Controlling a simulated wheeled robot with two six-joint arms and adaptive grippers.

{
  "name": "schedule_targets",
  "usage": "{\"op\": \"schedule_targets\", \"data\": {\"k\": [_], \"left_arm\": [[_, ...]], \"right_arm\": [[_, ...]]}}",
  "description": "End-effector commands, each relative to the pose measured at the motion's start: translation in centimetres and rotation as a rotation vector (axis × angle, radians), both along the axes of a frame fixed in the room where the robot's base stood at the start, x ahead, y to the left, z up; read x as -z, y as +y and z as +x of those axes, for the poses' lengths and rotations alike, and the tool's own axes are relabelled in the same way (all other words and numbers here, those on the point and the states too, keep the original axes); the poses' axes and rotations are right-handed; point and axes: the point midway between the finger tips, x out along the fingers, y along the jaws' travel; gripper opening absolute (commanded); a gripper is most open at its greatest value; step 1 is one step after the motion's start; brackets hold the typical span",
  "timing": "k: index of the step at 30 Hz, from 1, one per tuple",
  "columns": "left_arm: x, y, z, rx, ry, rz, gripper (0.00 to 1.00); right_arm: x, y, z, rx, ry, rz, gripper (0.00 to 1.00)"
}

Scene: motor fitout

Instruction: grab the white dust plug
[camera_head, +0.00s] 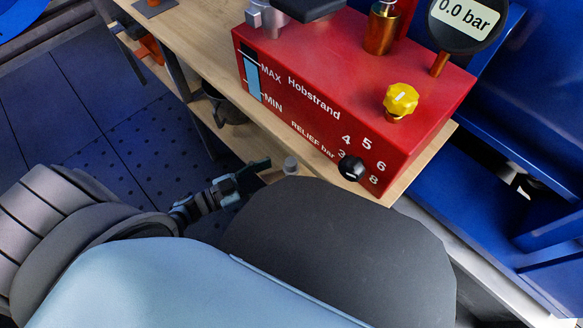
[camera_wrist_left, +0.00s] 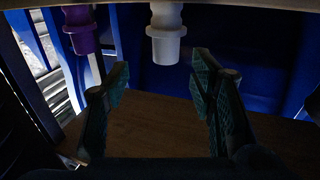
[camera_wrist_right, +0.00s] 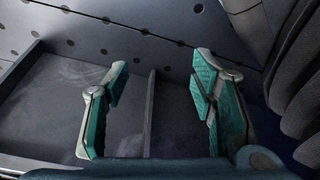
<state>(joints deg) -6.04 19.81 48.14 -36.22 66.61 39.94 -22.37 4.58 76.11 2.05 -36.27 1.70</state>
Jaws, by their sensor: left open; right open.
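The white dust plug (camera_wrist_left: 166,35) hangs at the top of the left wrist view, a pale stepped cylinder whose upper end is cut off by the edge above it. My left gripper (camera_wrist_left: 161,72) is open and empty; the plug lies ahead of the gap between its fingertips, with no contact visible. My right gripper (camera_wrist_right: 161,68) is open and empty, and outside the head view.
A purple plug (camera_wrist_left: 82,30) hangs left of the white one. A red pump unit (camera_head: 320,90) with a yellow knob (camera_head: 400,101) and a black knob (camera_head: 351,168) stands on the wooden bench (camera_head: 217,65). The right wrist view shows dark perforated flooring (camera_wrist_right: 120,35) and a grey recess.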

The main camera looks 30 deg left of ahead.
Motion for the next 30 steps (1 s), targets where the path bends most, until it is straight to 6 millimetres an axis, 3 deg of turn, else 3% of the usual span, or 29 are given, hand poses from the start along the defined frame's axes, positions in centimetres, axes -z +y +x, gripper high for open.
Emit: {"op": "schedule_targets", "data": {"k": [12,20,27,30], "left_arm": [[-0.3,-3.7,6.0,-0.001,0.000,-0.001,0.50],[-0.4,-4.1,6.5,-0.003,0.002,0.000,0.50],[-0.4,-4.0,6.5,-0.003,0.002,0.000,0.12],[-0.4,-4.0,6.4,-0.003,0.002,0.000,0.00]], "right_arm": [[-1.7,0.3,1.0,-0.021,0.014,-0.005,0.52],[-2.1,0.3,1.0,-0.024,0.018,-0.006,0.52],[-2.1,0.3,1.1,-0.024,0.018,-0.006,0.52],[-2.1,0.3,1.1,-0.024,0.018,-0.006,0.52]]}}
